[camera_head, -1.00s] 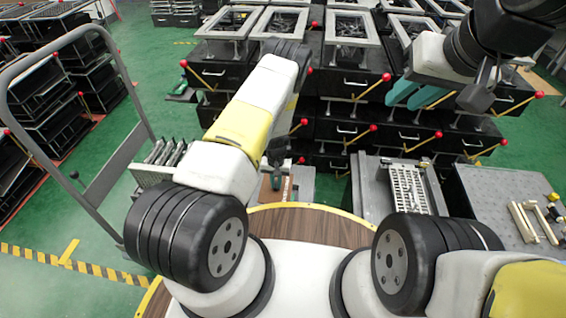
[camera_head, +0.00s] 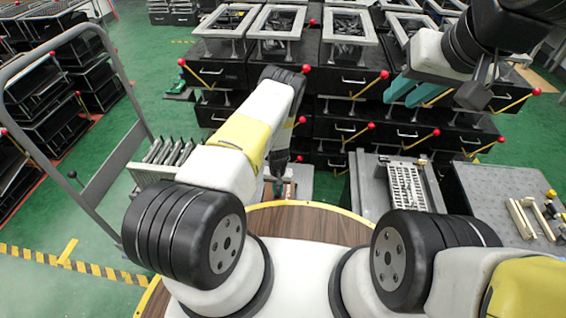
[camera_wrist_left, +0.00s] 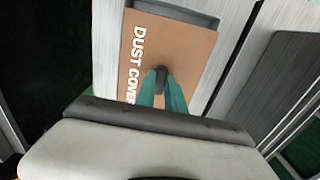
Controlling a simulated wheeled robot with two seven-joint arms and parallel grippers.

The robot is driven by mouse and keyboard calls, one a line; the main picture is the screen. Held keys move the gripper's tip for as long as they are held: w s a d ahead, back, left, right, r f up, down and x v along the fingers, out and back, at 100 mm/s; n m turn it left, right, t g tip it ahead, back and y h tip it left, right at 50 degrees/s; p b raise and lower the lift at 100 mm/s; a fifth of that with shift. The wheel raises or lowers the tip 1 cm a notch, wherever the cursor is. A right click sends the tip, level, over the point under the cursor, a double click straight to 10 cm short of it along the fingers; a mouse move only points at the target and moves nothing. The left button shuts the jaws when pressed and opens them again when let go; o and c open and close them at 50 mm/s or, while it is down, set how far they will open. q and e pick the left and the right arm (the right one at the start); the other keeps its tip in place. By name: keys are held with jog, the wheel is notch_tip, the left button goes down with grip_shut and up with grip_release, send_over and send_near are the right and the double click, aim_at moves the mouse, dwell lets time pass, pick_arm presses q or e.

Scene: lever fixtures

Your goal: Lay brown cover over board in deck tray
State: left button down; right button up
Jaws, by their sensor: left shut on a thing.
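The brown cover (camera_wrist_left: 190,62), marked "DUST COVER", shows in the left wrist view. My left gripper (camera_wrist_left: 163,88) is shut on the small dark knob in the middle of the cover. The cover is partly over a grey-rimmed recess in the deck tray (camera_wrist_left: 178,12); a strip of the recess shows beyond its far and right edges. I cannot tell whether the cover rests on it or hangs just above. The board is hidden. In the head view my left gripper (camera_head: 277,184) is low beyond the wooden base edge. My right gripper (camera_head: 412,93) is raised, open and empty.
A rack of grey plates (camera_head: 168,158) stands left of the left gripper, by a trolley handle (camera_head: 108,180). A grey fixture with a white grid (camera_head: 406,187) and a grey table (camera_head: 505,205) are at right. Black drawer units with red-knobbed levers (camera_head: 345,115) fill the back.

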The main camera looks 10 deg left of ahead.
pick_arm(q)
jog(key=shift+f, duration=3.1)
jog(key=c, duration=1.3)
grip_release()
jog(key=shift+c, duration=0.2)
